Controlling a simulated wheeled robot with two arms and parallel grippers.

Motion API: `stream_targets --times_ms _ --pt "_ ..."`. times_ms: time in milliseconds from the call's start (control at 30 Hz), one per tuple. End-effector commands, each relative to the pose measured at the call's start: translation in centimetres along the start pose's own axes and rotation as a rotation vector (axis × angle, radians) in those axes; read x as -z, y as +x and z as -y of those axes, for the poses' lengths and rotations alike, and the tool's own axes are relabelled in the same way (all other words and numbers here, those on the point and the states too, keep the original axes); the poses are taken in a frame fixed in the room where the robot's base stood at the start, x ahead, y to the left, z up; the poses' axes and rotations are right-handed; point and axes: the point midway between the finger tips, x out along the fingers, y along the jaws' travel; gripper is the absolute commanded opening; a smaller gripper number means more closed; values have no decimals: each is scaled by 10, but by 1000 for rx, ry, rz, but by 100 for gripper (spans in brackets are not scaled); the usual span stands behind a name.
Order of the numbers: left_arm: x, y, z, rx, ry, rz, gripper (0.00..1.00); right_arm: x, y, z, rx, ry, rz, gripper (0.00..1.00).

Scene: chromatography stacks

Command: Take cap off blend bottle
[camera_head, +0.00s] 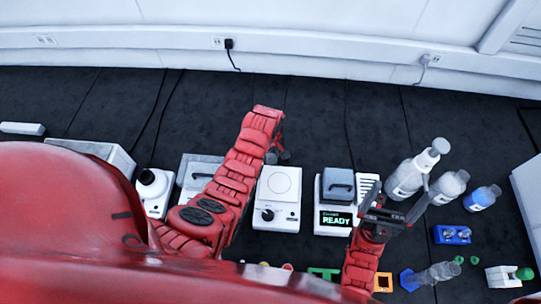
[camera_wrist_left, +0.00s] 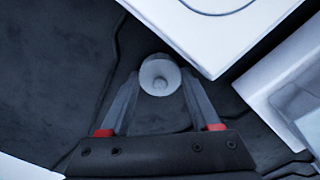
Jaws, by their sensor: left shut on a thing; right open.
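My left gripper (camera_head: 280,155) hangs over the dark bench behind the white stirrer, mostly hidden by its own arm in the head view. In the left wrist view its fingers (camera_wrist_left: 160,85) are shut on a small round grey piece (camera_wrist_left: 160,76) with a knob at its centre; I cannot tell whether it is a cap. My right gripper (camera_head: 402,184) is open, its fingers apart near a tall white-capped bottle (camera_head: 408,176). A grey-capped bottle (camera_head: 449,188) and a bottle with blue liquid (camera_head: 481,199) stand to the right. I cannot tell which is the blend bottle.
The white stirrer (camera_head: 278,197) and a device reading READY (camera_head: 336,219) stand mid-bench. A clear bottle (camera_head: 432,274) is by a blue hexagonal holder (camera_head: 408,280). A blue block (camera_head: 452,235) and small green pieces (camera_head: 459,260) lie at right. The bench's back is mostly clear.

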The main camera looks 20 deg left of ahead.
Motion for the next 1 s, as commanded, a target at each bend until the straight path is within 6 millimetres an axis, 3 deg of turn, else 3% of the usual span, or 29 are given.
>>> stream_targets --times_ms 167,200,267,700,867,1000 --pt "0 4 0 0 0 0 0 -1 -3 0 0 0 0 100" --pt "0 4 0 0 0 0 65 0 -3 0 0 0 0 100" --pt "0 3 0 0 0 0 75 0 -2 0 0 0 0 100" --pt "0 -4 0 0 -1 0 75 0 -3 0 0 0 0 100" --pt "1 -21 -1 -3 -2 -1 75 -2 -10 0 0 0 0 100" --pt "2 -46 -3 -9 -1 -5 75 -3 -20 1 0 0 0 100"
